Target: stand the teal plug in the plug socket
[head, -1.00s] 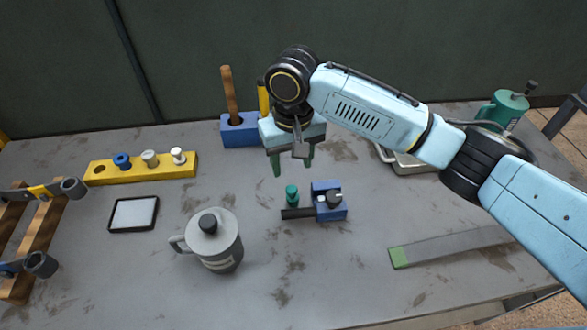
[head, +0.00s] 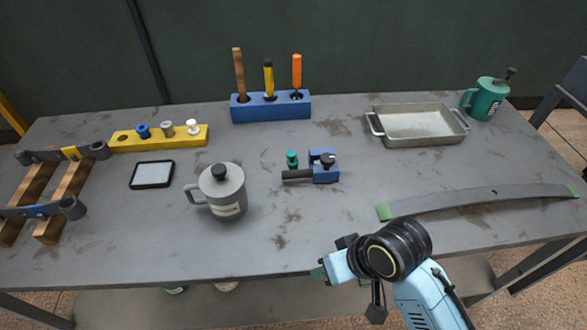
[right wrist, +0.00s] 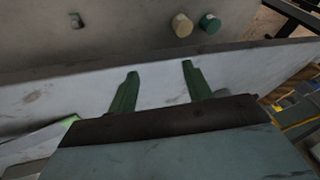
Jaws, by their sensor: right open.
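The teal plug (head: 292,158) stands on the table just behind the dark bar of a small blue clamp (head: 325,167); I cannot tell if it touches it. The yellow block (head: 160,139) at the left holds a blue, a grey and a white plug, and has an empty round hole (head: 122,139) at its left end. My right gripper (head: 319,274) is at the table's front edge, away from the teal plug. In the right wrist view its green fingers (right wrist: 158,75) are apart with nothing between them. My left gripper is not in view.
A grey lidded mug (head: 222,197) stands left of the clamp. A blue tool holder (head: 270,108) and a metal tray (head: 417,127) are at the back. A long curved strip (head: 470,202) lies at the right. A black-framed pad (head: 152,174) lies before the yellow block.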

